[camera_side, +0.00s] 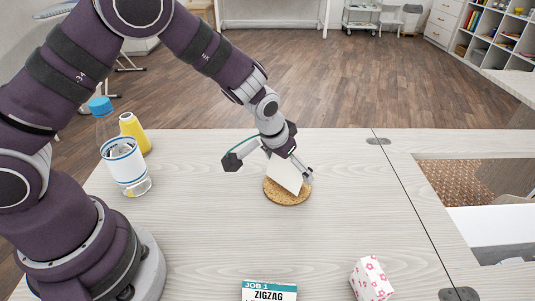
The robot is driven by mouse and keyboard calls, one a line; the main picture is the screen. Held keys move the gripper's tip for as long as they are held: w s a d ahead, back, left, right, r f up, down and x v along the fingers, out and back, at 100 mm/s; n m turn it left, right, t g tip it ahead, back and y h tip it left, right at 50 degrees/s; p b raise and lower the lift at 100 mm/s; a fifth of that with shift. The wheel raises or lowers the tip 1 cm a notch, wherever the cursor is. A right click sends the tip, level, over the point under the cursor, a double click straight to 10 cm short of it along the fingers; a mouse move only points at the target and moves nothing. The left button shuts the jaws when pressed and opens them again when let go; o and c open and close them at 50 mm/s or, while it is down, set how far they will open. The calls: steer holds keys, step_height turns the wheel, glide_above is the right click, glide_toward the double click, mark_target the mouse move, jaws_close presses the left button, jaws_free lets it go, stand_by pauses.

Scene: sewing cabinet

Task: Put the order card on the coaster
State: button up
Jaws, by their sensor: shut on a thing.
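The order card, a plain white card (285,173), is held tilted in my gripper (303,170), which is shut on it. The card is over the round cork coaster (285,198) on the table. Its lower edge is at or just above the coaster; I cannot tell whether they touch. The card hides part of the coaster's top. No print shows on the visible side of the card.
A blue-capped bottle (126,170) and a yellow bottle (135,133) stand at left. A JOB 1 ZIGZAG sign (268,291) and a white box with pink flowers (371,279) are at the front. A recess (480,180) opens at right. Table around the coaster is clear.

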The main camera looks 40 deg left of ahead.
steer(key=shift+f, duration=0.75)
steer(key=shift+f, duration=0.1)
steer(key=o, duration=0.4)
steer(key=v, duration=1.2)
steer(key=shift+t, duration=0.5)
steer(key=s+a+r, duration=0.2)
steer(key=s, duration=0.2)
steer(key=s+a+r, duration=0.1)
steer(key=s+r, duration=0.2)
steer(key=s, duration=0.2)
steer(key=s+a+r, duration=0.2)
steer(key=s+r, duration=0.1)
steer(key=s, duration=0.1)
steer(key=shift+s+a+r, duration=0.1)
steer(key=shift+s+a, duration=0.15)
steer(key=shift+a, duration=0.1)
